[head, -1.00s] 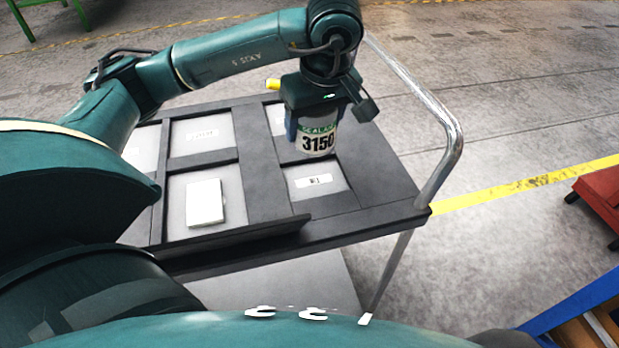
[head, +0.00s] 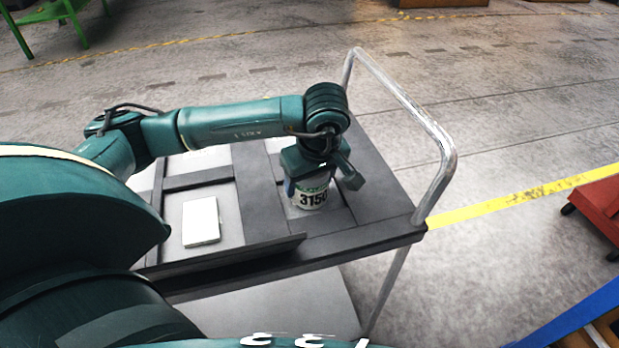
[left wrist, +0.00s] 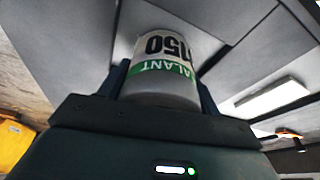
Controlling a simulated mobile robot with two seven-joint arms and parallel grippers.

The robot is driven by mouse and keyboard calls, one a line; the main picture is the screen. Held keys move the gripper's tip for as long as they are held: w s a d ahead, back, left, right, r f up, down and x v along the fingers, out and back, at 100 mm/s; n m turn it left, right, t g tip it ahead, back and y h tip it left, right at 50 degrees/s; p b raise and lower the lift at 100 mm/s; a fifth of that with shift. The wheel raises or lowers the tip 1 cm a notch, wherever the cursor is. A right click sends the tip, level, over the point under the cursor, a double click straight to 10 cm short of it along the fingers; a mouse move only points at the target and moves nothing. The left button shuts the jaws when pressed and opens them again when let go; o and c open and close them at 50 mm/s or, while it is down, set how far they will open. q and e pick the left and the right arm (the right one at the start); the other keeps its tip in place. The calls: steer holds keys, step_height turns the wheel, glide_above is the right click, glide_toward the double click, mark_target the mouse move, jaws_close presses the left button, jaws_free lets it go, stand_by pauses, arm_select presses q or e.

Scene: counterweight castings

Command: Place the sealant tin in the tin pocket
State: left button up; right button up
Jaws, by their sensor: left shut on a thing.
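The tin is low over the near right pocket (head: 296,213) of the dark cart top and hides most of that pocket. I cannot tell whether its base touches the floor. In the left wrist view the tin (left wrist: 165,75) sits between the two fingers, with grey pocket panels beyond. My right gripper is not in view.
A white box (head: 201,221) lies in the pocket to the left. Raised dark dividers separate the pockets, and a dark ledge (head: 240,257) runs along the near edge. A metal handle (head: 441,150) rises at the cart's right end. A red object (head: 595,205) stands on the floor at right.

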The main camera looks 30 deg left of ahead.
arm_select(q)
steer(key=o, duration=1.2)
steer(key=shift+f, duration=0.15)
steer(key=shift+r+p, duration=0.3)
steer(key=v, duration=1)
steer(key=shift+d+r, duration=0.15)
steer(key=shift+r, duration=0.2)
steer(key=shift+s+d+r, duration=0.1)
steer(key=shift+d+r, duration=0.05)
steer(key=shift+r, duration=0.4)
